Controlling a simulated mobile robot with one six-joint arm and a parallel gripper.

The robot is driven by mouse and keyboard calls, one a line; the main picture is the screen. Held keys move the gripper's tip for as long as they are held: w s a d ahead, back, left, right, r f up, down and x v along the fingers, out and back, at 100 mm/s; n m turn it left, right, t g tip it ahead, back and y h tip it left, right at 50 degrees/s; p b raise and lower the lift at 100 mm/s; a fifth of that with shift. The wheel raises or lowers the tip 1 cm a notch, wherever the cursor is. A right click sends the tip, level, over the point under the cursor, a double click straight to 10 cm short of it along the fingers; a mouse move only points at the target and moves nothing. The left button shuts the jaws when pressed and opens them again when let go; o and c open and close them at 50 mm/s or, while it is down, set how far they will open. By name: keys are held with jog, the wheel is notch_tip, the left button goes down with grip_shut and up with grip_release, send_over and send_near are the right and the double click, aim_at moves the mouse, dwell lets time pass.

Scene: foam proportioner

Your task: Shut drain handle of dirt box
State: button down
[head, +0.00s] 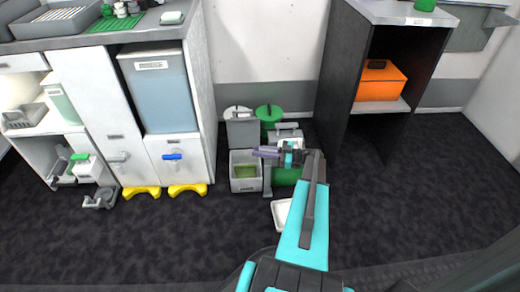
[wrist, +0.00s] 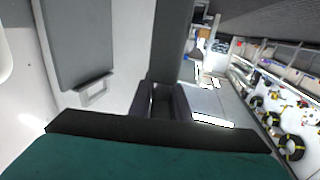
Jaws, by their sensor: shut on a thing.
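My gripper (head: 267,152) is low in front of the back wall, above and to the right of an open grey box (head: 245,185) with green liquid or matter in it. A grey upright bar, which I take for the drain handle (head: 267,180), runs down from my gripper beside that box. In the wrist view my gripper (wrist: 163,98) has its dark fingers close around a dark grey piece. The fingers hide most of it, so its exact angle cannot be told.
A green-lidded bin (head: 268,112) and a raised grey lid (head: 241,130) stand behind. A dark shelf unit (head: 335,75) with an orange case (head: 380,82) is to the right. A cabinet with a blue handle (head: 172,156) is left. A white tray (head: 281,213) lies near my arm.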

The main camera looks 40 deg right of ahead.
jog(key=m+t+h+p, duration=0.1)
jog(key=h, duration=0.1)
jog(key=m+t+h+p, duration=0.1)
jog(key=m+h, duration=0.1)
jog(key=d+m+t+h+p, duration=0.1)
jog(key=h+p, duration=0.1)
jog(key=shift+w+r+m+h, duration=0.2)
jog(key=shift+m+h, duration=0.1)
jog(key=d+m+h+b, duration=0.1)
jog(key=m+h, duration=0.2)
jog(key=h, duration=0.1)
jog(key=d+m+g+h+b, duration=0.1)
jog(key=m+h+b, duration=0.1)
jog(key=h, duration=0.2)
jog(key=d+m+g+h+b, duration=0.1)
jog(key=m+h+b, duration=0.1)
jog(key=h, duration=0.3)
jog(key=shift+s+f+m, duration=0.15)
jog(key=shift+f+m, duration=0.2)
jog(key=shift+m, duration=0.45)
jog(key=h+b, duration=0.1)
jog(key=m+g+b, duration=0.1)
jog(key=b, duration=0.1)
jog(key=shift+s+d+h, duration=0.1)
jog(key=shift+d+h, duration=0.1)
jog(key=shift+h, duration=0.2)
jog(key=shift+d+r+m+g+h+b, duration=0.15)
jog(key=shift+m+g+h+b, duration=0.4)
jog(key=shift+b, duration=0.4)
